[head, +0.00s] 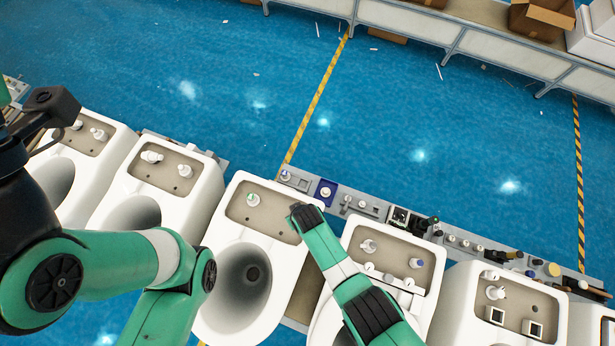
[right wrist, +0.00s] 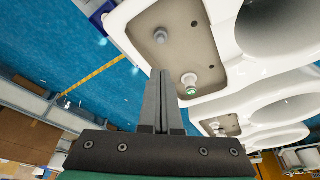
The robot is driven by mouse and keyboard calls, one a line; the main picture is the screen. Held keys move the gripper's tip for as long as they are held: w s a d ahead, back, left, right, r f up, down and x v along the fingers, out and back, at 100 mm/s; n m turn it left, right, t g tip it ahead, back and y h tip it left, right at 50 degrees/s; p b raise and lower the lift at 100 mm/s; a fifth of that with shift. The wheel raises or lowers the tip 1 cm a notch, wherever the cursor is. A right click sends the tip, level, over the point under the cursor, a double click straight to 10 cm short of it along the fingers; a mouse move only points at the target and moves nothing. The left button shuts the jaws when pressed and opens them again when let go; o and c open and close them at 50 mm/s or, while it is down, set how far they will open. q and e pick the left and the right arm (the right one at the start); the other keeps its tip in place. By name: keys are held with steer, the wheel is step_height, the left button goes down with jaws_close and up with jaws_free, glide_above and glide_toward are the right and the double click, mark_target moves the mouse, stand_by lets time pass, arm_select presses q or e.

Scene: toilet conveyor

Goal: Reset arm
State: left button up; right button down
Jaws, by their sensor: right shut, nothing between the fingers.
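My right gripper (right wrist: 162,75) is shut and empty in the right wrist view, with its two dark fingers together. The fingertips overlap the edge of a white toilet's tank recess (right wrist: 172,62) in that view.
Several white toilets stand in a row. A narrow grey ledge with small parts (head: 455,238) runs behind them. The blue floor (head: 180,60) beyond is mostly clear, with yellow-black stripes (head: 318,92). A long bench (head: 490,45) with cardboard boxes (head: 540,18) stands at the far right.

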steer(key=shift+w, duration=0.1)
steer(key=w+d+r+m+t, duration=0.1)
steer(key=w+d+r+t, duration=0.2)
steer(key=w+r, duration=0.6)
steer(key=w+d+r+m+t, duration=0.2)
steer(key=w+d+r+t, duration=0.1)
steer(key=w+r, duration=0.6)
steer(key=w+d+r+t+y, duration=0.1)
steer(key=w+d+r+t, duration=0.15)
steer(key=r, duration=0.85)
steer(key=w+d+r+t, duration=0.2)
steer(key=d+r+t, duration=0.1)
steer(key=r, duration=0.8)
steer(key=s+d+r+m+t, duration=0.1)
steer(key=s+d+r+t, duration=0.15)
steer(key=r, duration=0.75)
steer(key=s+d+r+m+t, duration=0.1)
steer(key=s+d+r+t, duration=0.2)
steer(key=r, duration=0.7)
steer(key=s+d+r+t, duration=0.1)
steer(key=s+r+t, duration=0.2)
steer(key=s+r, duration=0.6)
steer(key=s+d+r+t, duration=0.2)
steer(key=s+r+t, duration=0.2)
steer(key=s+r, duration=0.5)
steer(key=shift+s+d+h, duration=0.25)
steer(key=shift+s+h, duration=0.05)
steer(key=shift+s, duration=0.05)
